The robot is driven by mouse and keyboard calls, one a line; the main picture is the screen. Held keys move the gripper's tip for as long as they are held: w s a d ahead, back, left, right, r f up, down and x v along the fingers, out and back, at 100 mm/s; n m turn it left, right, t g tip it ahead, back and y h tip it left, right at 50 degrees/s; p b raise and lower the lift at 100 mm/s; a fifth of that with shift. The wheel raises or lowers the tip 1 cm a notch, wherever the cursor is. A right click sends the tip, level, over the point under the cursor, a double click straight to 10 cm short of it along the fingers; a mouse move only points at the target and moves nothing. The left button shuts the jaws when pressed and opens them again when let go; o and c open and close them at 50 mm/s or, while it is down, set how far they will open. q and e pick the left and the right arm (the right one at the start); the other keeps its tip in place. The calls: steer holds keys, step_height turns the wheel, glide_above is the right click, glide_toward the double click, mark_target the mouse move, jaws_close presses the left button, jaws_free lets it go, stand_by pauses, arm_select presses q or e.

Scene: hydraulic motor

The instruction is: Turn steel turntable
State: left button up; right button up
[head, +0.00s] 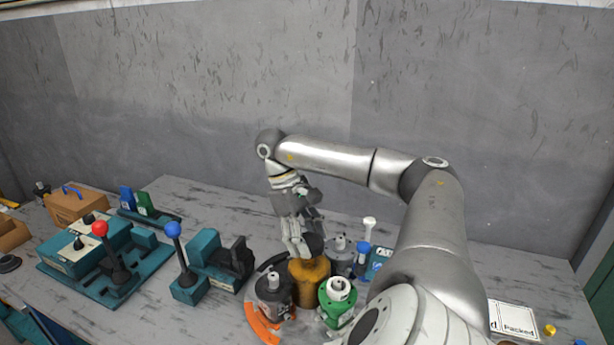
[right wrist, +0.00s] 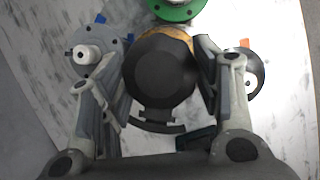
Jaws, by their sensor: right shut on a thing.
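The steel turntable (head: 302,325) lies on the table in the head view, with an orange arc on its front left rim. A gold cylinder (head: 309,283) stands at its middle with a black knob (head: 313,244) on top. My right gripper (head: 305,246) points down over the cylinder, shut on the black knob. In the right wrist view, the knob (right wrist: 163,76) sits between the two fingers (right wrist: 163,88). Around the cylinder stand a black motor part (head: 273,293), a green one (head: 337,303) and a grey one (head: 340,257). My left gripper is not seen.
To the left stand teal fixtures with a red-ball lever (head: 100,229) and a blue-ball lever (head: 173,230), and a brown box (head: 77,206). A white "Packed" sign (head: 516,319) lies at the right. The back of the table is mostly clear before the grey wall.

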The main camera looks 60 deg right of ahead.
steer(key=shift+r, duration=0.1)
steer(key=o, duration=1.4)
